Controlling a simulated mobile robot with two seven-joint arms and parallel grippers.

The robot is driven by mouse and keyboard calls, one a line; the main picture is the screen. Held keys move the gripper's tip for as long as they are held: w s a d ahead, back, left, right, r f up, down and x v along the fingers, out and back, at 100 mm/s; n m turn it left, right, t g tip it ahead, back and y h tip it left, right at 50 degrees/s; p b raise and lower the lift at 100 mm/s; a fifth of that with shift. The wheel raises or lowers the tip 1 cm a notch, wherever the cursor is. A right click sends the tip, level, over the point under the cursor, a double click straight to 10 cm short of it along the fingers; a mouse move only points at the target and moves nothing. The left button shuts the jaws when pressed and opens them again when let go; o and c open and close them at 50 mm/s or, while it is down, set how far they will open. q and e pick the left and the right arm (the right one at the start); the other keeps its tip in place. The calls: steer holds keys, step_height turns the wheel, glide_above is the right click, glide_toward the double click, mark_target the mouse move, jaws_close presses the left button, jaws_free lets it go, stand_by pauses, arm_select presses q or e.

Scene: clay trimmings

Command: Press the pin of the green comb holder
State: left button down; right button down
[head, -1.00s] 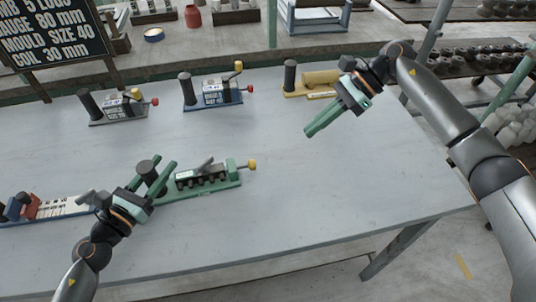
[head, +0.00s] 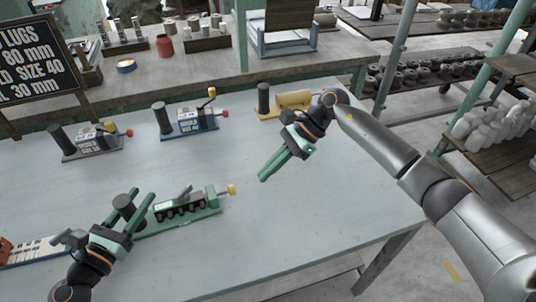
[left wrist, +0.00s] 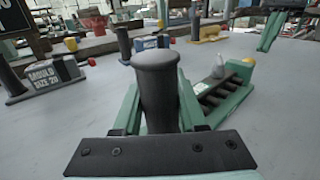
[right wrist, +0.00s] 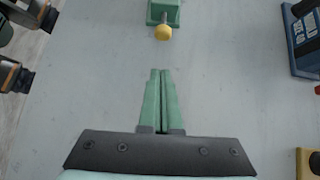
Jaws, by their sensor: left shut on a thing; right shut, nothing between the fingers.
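The green comb holder (head: 205,209) lies on the table, with a black post at its left end, a row of dark comb slots and a yellow-tipped pin (head: 231,189) at its right end. My left gripper (head: 140,198) is shut on the black post (left wrist: 158,85), which stands upright between its fingers. My right gripper (head: 263,178) is shut and empty, to the right of the pin and apart from it. In the right wrist view, the yellow pin tip (right wrist: 163,32) is straight ahead of the closed fingertips (right wrist: 160,72), with a gap between.
A blue holder (head: 190,131), a grey holder (head: 90,152) and a yellow holder (head: 265,114) stand farther back on the table. A red and white piece (head: 35,250) is at the left. The table (head: 300,225) is clear to the right of the pin.

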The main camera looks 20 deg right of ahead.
mark_target(233, 186)
steer(key=a, duration=0.1)
steer(key=a+f, duration=0.1)
steer(key=a, duration=0.2)
steer(key=shift+s+f, duration=0.15)
steer(key=shift+s, duration=0.1)
steer(key=shift+s+a, duration=0.1)
steer(key=shift+a, duration=0.45)
steer(key=shift+s+a, duration=0.2)
steer(key=shift+a, duration=1.3)
steer(key=shift+d, duration=0.1)
steer(key=shift+d, duration=0.35)
steer(key=d, duration=0.3)
steer(key=shift+w, duration=0.35)
steer(key=s+v, duration=0.1)
steer(key=v, duration=0.9)
steer(key=shift+w+d, duration=0.2)
steer(key=shift+w, duration=0.3)
